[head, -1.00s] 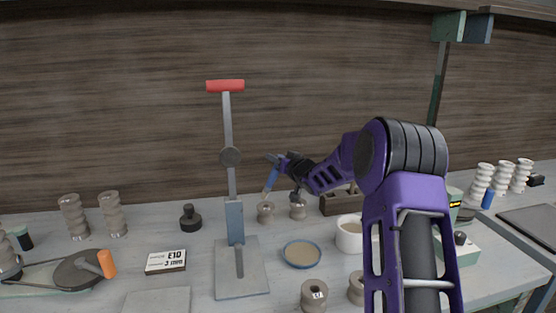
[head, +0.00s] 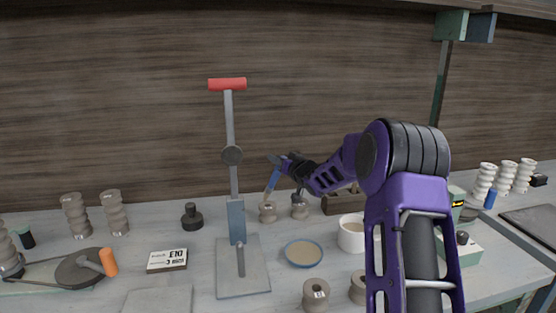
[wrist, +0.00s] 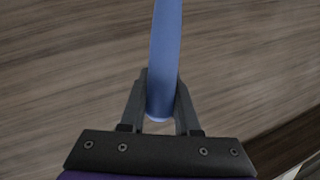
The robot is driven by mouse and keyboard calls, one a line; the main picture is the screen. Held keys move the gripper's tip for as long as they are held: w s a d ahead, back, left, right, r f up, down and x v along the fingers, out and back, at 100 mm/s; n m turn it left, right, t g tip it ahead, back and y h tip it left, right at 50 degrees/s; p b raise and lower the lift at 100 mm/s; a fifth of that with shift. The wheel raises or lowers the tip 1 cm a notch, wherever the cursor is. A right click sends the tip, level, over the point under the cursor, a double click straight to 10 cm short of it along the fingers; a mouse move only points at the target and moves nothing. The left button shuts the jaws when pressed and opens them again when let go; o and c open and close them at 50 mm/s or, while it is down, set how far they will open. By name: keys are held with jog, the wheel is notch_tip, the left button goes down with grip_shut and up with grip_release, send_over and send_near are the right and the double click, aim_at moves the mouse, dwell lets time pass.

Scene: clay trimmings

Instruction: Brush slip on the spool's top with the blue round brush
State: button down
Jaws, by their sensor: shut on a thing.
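My gripper (head: 279,165) is shut on the blue round brush (head: 273,181), which hangs tilted with its tip down and slightly left. The brush's blue handle also fills the space between the fingers in the wrist view (wrist: 165,55); its bristles are out of that view. The brush tip is at or just above the top of a small grey-brown spool (head: 267,214) at the back of the bench; I cannot tell whether they touch. A similar spool (head: 299,210) stands just right of it. A blue-rimmed dish of beige slip (head: 303,254) sits in front.
A press with a red handle (head: 227,84) stands left of the brush. A white cup (head: 352,234) is to the right. Two spools, one labelled (head: 316,295), stand in front. A white box (head: 167,260) and a wheel with an orange handle (head: 80,269) are left.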

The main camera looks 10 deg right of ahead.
jog(key=shift+f, duration=0.15)
jog(key=shift+r, duration=0.2)
jog(key=shift+r+p, duration=0.2)
jog(key=shift+p, duration=0.15)
jog(key=shift+s+a+b, duration=0.2)
jog(key=shift+a+b, duration=0.15)
jog(key=shift+a, duration=0.05)
jog(key=shift+s+a+r, duration=0.1)
jog(key=shift+s+a, duration=0.25)
jog(key=shift+a, duration=0.15)
jog(key=shift+f+b, duration=0.5)
jog(key=shift+b, duration=0.05)
dwell(0.6)
